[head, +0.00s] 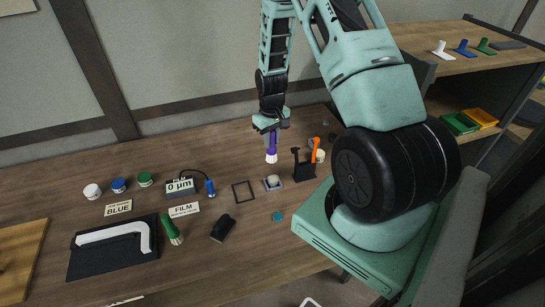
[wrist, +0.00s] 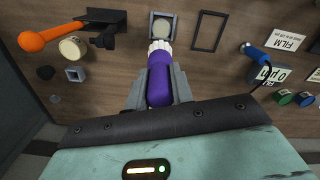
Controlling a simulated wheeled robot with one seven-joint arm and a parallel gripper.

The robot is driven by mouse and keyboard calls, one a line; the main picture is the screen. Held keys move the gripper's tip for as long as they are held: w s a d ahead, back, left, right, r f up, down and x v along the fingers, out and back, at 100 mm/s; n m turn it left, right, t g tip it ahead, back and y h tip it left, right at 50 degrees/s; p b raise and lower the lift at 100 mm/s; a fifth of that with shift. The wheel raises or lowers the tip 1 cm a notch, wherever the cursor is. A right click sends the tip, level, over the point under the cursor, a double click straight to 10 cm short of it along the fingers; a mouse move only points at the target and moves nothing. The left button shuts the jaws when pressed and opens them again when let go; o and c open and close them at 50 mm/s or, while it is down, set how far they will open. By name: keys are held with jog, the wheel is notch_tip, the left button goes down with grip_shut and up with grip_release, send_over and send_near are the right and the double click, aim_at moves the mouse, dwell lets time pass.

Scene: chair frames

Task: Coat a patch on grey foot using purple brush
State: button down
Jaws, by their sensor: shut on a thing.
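My gripper (head: 270,130) is shut on the purple brush (head: 271,142); the wrist view shows its purple handle (wrist: 160,80) between the fingers (wrist: 160,98). The brush hangs above the table, its pale bristles (head: 271,157) down. In the head view they appear just above a small grey square piece with a pale round top (head: 272,182), also seen beyond the bristles in the wrist view (wrist: 162,27). I cannot tell whether this piece is the grey foot. The gap below the bristles is hard to judge, but they look apart from it.
A black stand (head: 302,168) with an orange-handled tool (head: 315,149) is close right. A thin black frame (head: 243,191) lies left, beyond it a gauge (head: 180,187) reading 0 µm with a blue probe (head: 209,187).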

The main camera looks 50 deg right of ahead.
jog(key=shift+w+f+b, duration=0.1)
jog(key=shift+f+b, duration=0.2)
jog(key=shift+b, duration=0.85)
jog(key=shift+b, duration=0.75)
